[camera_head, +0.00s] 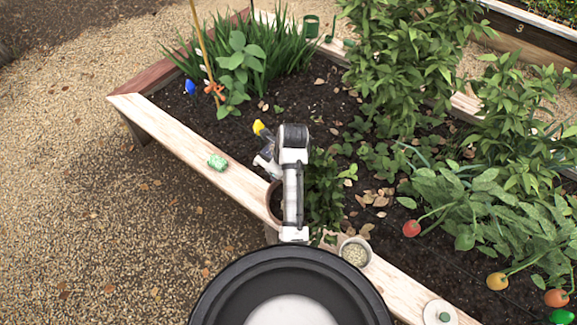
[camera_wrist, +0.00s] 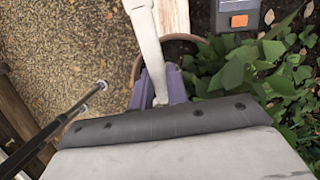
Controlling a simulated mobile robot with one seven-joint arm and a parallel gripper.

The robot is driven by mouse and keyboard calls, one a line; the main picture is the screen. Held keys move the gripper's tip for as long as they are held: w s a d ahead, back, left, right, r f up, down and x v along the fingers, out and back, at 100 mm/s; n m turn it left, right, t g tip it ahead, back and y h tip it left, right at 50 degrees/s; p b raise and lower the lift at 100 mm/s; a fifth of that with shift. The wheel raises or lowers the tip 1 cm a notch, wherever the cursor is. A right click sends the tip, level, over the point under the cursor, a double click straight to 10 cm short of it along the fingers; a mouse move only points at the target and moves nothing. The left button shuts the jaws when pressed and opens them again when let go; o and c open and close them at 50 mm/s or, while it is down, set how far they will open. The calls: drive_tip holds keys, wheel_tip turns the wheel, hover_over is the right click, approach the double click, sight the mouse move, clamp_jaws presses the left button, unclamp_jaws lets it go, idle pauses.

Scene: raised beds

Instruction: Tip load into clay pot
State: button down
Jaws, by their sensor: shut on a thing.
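The clay pot (camera_head: 275,205) stands by the near wooden edge of the bed, mostly hidden behind my arm in the head view. Part of its brown rim (camera_wrist: 136,68) shows in the wrist view, beyond my fingers. My gripper (camera_wrist: 162,92) has purple fingers shut on a pale, slim tool (camera_wrist: 147,35), which runs up and out of the picture. I cannot see the tool's far end or any load in the wrist view. In the head view my arm hides most of the gripper and the held tool.
A small pot of pale grains (camera_head: 354,252) and a white lid (camera_head: 440,313) rest on the bed's edge at right. Leafy plants (camera_head: 325,185) crowd the pot's right side. The gravel path (camera_head: 100,220) is open.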

drive_tip(key=shift+d+y, duration=0.25)
drive_tip(key=shift+y, duration=0.05)
drive_tip(key=t+y, duration=0.1)
drive_tip(key=d+y, duration=0.1)
drive_tip(key=s+t+y, duration=0.1)
drive_tip(key=shift+d+f+t+y, duration=0.25)
drive_tip(key=shift+f+t+y, duration=0.05)
drive_tip(key=shift+f+y+b, duration=0.3)
drive_tip(key=shift+b, duration=0.55)
drive_tip(key=b, duration=0.2)
drive_tip(key=t+y+b, duration=0.1)
drive_tip(key=b, duration=0.1)
drive_tip(key=shift+s+d+f, duration=0.1)
drive_tip(key=shift+s+d, duration=0.1)
drive_tip(key=shift+d, duration=0.2)
drive_tip(key=shift+s+d+r+t+y+p, duration=0.2)
drive_tip(key=shift+r+t+y+p, duration=0.2)
drive_tip(key=shift+y, duration=0.2)
drive_tip(key=shift+s+d+r+t+y, duration=0.15)
drive_tip(key=shift+d+t+y, duration=0.15)
drive_tip(key=shift+y, duration=0.25)
drive_tip(key=shift+s+d+f+t+y, duration=0.15)
drive_tip(key=shift+d+t+y, duration=0.15)
drive_tip(key=shift+y, duration=0.3)
drive_tip(key=shift+s+d+r+t+y, duration=0.1)
drive_tip(key=shift+s+d+t+y, duration=0.1)
drive_tip(key=shift+t+y, duration=0.3)
